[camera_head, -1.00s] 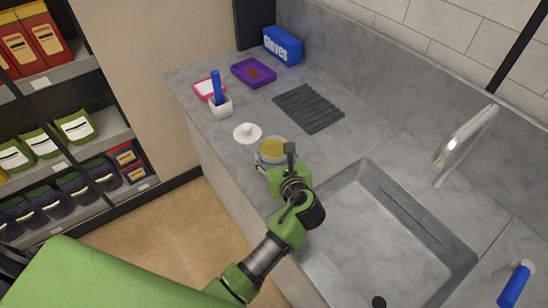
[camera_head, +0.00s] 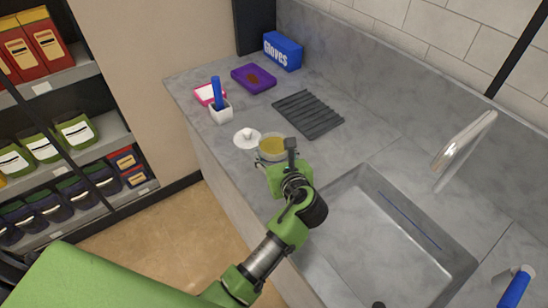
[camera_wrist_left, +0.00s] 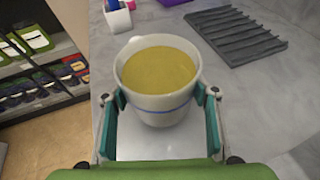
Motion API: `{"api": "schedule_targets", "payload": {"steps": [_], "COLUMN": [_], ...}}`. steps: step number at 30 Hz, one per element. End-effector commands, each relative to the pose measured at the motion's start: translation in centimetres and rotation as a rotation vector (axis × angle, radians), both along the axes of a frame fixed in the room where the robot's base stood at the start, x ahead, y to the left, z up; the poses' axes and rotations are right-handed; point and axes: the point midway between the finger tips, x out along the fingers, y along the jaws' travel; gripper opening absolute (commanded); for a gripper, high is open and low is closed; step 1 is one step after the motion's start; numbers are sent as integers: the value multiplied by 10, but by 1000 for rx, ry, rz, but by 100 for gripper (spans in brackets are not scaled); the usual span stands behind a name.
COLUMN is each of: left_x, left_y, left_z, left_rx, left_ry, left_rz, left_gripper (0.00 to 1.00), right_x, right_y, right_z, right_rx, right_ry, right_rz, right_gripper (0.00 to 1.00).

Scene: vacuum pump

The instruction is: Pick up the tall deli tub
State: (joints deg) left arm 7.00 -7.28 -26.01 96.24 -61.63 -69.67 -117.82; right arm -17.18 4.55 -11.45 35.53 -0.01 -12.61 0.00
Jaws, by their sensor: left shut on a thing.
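The tall deli tub (camera_wrist_left: 160,108) is a white cup with a blue line round it, filled with yellowish contents. It is upright in the left wrist view, between the two teal fingers of my left gripper (camera_wrist_left: 160,105), which is shut on it. In the head view the tub (camera_head: 271,147) shows at the counter's front part, partly hidden behind my left gripper (camera_head: 277,165). I cannot tell whether its base touches the counter. My right gripper is not in view.
A white lid-like disc (camera_head: 247,138) lies just left of the tub. Behind are a white holder (camera_head: 221,113), a purple tray (camera_head: 253,78), a blue gloves box (camera_head: 283,51) and a dark ribbed mat (camera_head: 308,114). A sink (camera_head: 390,240) with a faucet (camera_head: 465,140) lies to the right.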

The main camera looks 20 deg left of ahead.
Motion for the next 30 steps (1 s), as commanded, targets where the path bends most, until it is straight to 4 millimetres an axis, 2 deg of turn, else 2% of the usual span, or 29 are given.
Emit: {"api": "schedule_targets", "payload": {"steps": [6, 15, 30], "left_x": [0, 0, 0], "left_y": [0, 0, 0], "left_z": [22, 44, 65], "left_rx": [-2, -2, -1], "left_ry": [-5, -3, -2], "left_rz": [1, 0, 1], "left_gripper": [33, 33, 33], "right_x": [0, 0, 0], "right_y": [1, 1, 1], "right_z": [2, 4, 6], "right_rx": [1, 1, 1], "right_ry": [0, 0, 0], "right_rz": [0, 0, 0], "right_gripper": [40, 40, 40]}}
